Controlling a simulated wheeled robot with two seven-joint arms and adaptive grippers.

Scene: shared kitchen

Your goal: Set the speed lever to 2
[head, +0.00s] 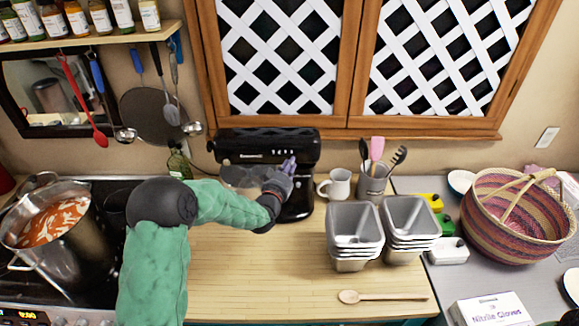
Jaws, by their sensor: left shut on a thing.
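A black stand mixer (240,138) stands at the back of the wooden counter, against the wall under the lattice cabinet. A see-through bowl (238,176) sits under its head. My left gripper (288,167) is at the right side of the mixer, just below its head, with purple fingertips. It is shut on the speed lever, which the fingers hide. The lever's setting cannot be read from here. My green-sleeved left arm covers part of the bowl and counter. My right gripper is out of view.
A white mug (337,186) and a utensil holder (372,184) stand right of the mixer, behind stacked metal pans (354,228). A pot of soup (62,235) is on the stove at left. A wooden spoon (382,297) lies in front. The counter's front middle is clear.

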